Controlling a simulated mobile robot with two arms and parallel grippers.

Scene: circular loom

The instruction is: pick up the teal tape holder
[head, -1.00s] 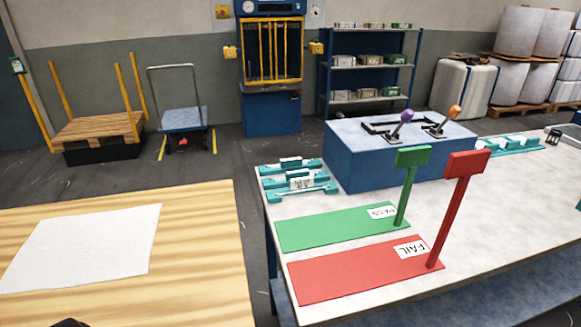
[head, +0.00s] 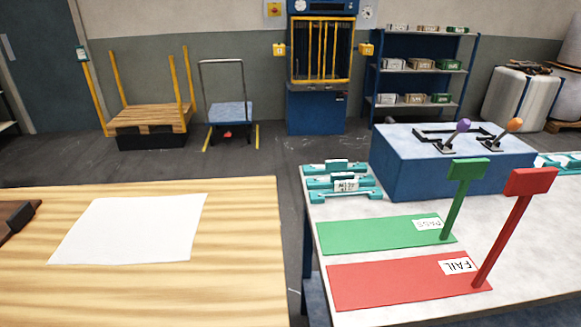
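Several teal holders lie in a row at the far left corner of the white table, left of the blue box. The nearest teal holder (head: 345,196) is long and low. Another teal holder (head: 338,182) behind it has a white label with dark print, and a further one (head: 336,166) lies behind that. I cannot tell which of them is the tape holder. More teal pieces (head: 560,161) show at the right edge, partly cut off. Neither of my grippers is in view.
A green PASS mat (head: 370,236) and a red FAIL mat (head: 390,287), each with an upright sign, lie on the white table (head: 530,265). A blue box (head: 430,184) with two levers stands behind. A wooden table (head: 240,240) with a white sheet (head: 130,228) is left, across a gap.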

